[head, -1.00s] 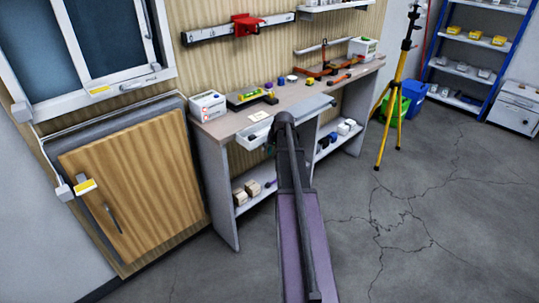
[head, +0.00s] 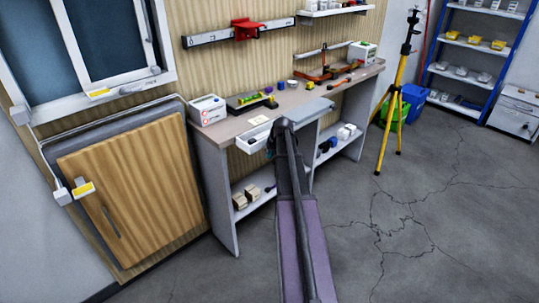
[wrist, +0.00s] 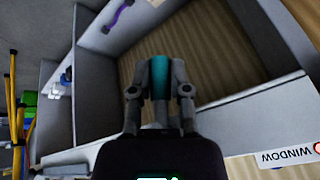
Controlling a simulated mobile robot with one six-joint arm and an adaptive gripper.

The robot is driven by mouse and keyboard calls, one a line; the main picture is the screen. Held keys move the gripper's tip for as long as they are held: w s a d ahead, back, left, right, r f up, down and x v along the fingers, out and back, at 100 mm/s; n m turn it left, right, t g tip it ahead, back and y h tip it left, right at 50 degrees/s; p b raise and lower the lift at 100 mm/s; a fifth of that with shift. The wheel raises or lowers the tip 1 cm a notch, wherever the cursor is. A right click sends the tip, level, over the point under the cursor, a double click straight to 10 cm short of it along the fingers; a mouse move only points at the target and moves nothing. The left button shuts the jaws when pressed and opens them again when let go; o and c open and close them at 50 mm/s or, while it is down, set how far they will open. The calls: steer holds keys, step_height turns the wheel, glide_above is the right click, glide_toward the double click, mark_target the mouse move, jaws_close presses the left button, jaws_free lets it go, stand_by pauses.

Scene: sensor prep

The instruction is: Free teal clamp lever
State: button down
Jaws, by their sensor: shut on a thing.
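In the wrist view the teal clamp lever (wrist: 158,76) stands upright in the picture between the two fingers of my gripper (wrist: 159,67). The fingers are shut on it, one on each side. What the lever is fixed to at its far end cannot be made out. In the head view my gripper (head: 276,143) is at the front of the workbench, by the white drawer or tray (head: 254,139). My own arm hides much of that spot, and the lever cannot be clearly told there.
The workbench (head: 232,126) carries a white box (head: 208,109), a yellow-green level (head: 249,97) and an orange-based tool (head: 318,73). Shelves below hold small blocks. A yellow tripod (head: 389,125) stands to the right. The cracked floor in front is clear. A "WINDOW" label (wrist: 289,156) shows in the wrist view.

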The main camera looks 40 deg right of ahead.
steer(key=shift+d+f+n+h+b, duration=0.15)
steer(key=shift+h+b, duration=0.1)
steer(key=shift+h, duration=0.25)
steer(key=shift+d+n+h+b, duration=0.15)
steer(key=shift+h+b, duration=0.05)
steer(key=shift+h, duration=0.3)
steer(key=shift+d+h, duration=0.2)
steer(key=shift+h, duration=0.2)
steer(key=c, duration=0.6)
jaws_free()
steer(key=shift+w+y, duration=0.1)
steer(key=shift+y, duration=0.2)
